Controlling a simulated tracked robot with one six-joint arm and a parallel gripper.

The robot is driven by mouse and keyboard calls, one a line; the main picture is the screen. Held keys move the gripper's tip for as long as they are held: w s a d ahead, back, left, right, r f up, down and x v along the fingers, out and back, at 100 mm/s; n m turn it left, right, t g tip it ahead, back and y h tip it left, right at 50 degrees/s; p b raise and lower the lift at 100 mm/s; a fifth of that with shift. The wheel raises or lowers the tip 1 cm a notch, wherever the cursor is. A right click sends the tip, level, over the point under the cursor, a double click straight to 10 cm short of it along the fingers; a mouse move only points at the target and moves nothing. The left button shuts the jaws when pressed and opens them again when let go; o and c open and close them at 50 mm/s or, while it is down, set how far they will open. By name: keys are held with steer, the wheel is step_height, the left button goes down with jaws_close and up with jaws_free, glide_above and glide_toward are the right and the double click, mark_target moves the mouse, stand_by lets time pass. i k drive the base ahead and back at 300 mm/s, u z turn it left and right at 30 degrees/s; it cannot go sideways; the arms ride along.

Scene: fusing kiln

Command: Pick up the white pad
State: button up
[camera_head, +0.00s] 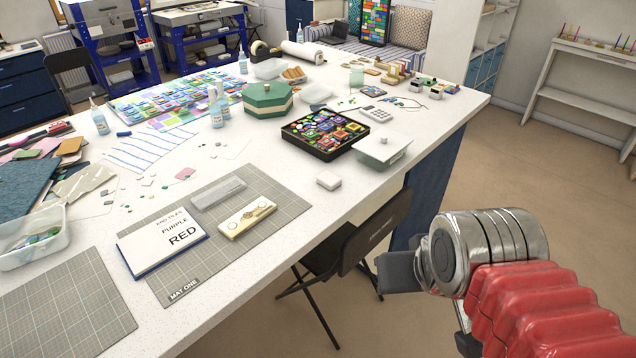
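A small white pad-like block (328,180) with rounded corners lies flat on the white table (300,215), near its right edge. It is right of the grey cutting mat and in front of a clear lidded tub. My gripper (398,272) is at the lower right, beyond the table's edge and over the chair, well apart from the block. One dark grey finger part shows; I cannot tell whether the gripper is open or shut. I see nothing held in it.
A cutting mat (215,277) holds a card reading PURPLE RED (160,240), a clear ruler-like strip (218,192) and a cream tool (247,217). A lidded tub (382,153) and black tray of colourful pieces (325,133) stand behind the block. A black folding chair (375,232) is below the edge.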

mark_target(330, 181)
steer(key=z, duration=0.05)
steer(key=i, duration=0.85)
steer(key=u, duration=1.2)
